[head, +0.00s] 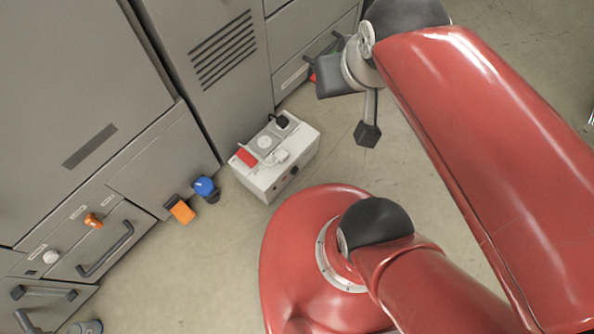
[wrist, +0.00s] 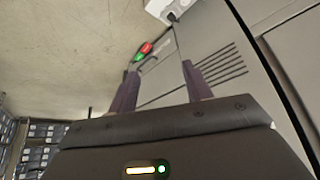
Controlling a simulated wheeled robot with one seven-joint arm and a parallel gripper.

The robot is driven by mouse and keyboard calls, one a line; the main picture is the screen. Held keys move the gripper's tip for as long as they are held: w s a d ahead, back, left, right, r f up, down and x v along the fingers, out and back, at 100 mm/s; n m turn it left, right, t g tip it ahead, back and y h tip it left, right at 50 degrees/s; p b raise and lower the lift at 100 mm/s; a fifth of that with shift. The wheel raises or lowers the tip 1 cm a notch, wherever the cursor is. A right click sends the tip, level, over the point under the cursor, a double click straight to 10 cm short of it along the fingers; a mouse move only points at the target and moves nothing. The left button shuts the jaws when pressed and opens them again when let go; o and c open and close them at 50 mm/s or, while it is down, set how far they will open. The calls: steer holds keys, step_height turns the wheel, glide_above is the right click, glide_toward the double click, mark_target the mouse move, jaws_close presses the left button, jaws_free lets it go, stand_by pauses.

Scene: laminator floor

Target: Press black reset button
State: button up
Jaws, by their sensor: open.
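A white box (head: 262,178) stands on the floor against the grey cabinets. Its top has a red switch (head: 247,156), a white plug and a black plug (head: 282,121). A small round black part (head: 294,170) shows on its near side; I cannot tell whether it is the reset button. A corner of the box shows at the top of the wrist view (wrist: 165,8). My gripper (wrist: 160,78) is open and empty, with its two fingers apart. It is above and right of the box in the head view, touching nothing that I can see.
Grey cabinets (head: 150,150) line the left and back. A blue knob (head: 204,186) and an orange part (head: 181,209) stick out near the box. Red (wrist: 146,48) and green (wrist: 138,56) parts show on a cabinet front.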

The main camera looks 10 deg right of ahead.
jaws_close()
stand_by(1.3)
